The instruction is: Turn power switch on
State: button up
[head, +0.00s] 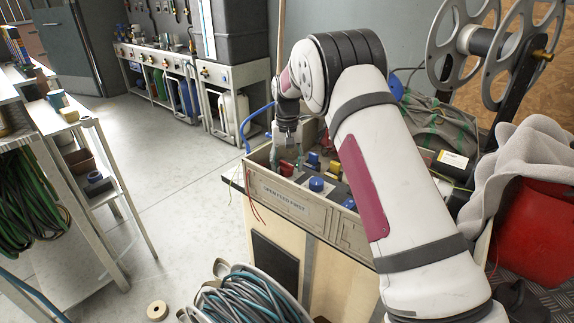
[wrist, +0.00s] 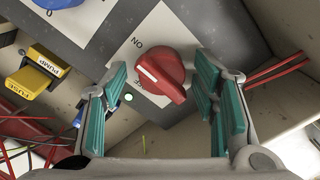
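A red rotary switch (wrist: 162,74) sits on a white plate (wrist: 152,33) on a grey panel. Its white pointer line is toward the left of the wrist view. In the head view my gripper (head: 286,138) is low over the box's left end, partly hidden by my arm.
The wooden-sided box (head: 290,202) reads "OPEN FEED FIRST". It also holds a blue knob (head: 316,184) and yellow "PUMP" (wrist: 48,60) and "FUSE" (wrist: 27,85) blocks. Red wires (wrist: 276,68) lie close right of my fingers.

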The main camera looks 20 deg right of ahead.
aim_at(287, 163)
jog(key=shift+r, duration=0.1)
notch_tip(287, 163, up, 12)
dwell(0.5)
jog(key=s+r, duration=0.7)
jog(key=s, duration=0.5)
jog(key=s+r, duration=0.7)
jog(key=s, duration=0.5)
jog(key=s+f+n, duration=0.1)
jog(key=s+f, duration=0.2)
jog(key=s, duration=0.7)
jog(key=s+f+t, duration=0.1)
jog(key=s+f, duration=0.2)
jog(key=s, duration=0.7)
jog(key=s+f+n, duration=0.1)
jog(key=s+f, duration=0.2)
jog(key=s, duration=0.6)
notch_tip(287, 163, up, 18)
jog(key=t+p, duration=0.3)
jog(key=p, duration=1.3)
jog(key=shift+r, duration=0.15)
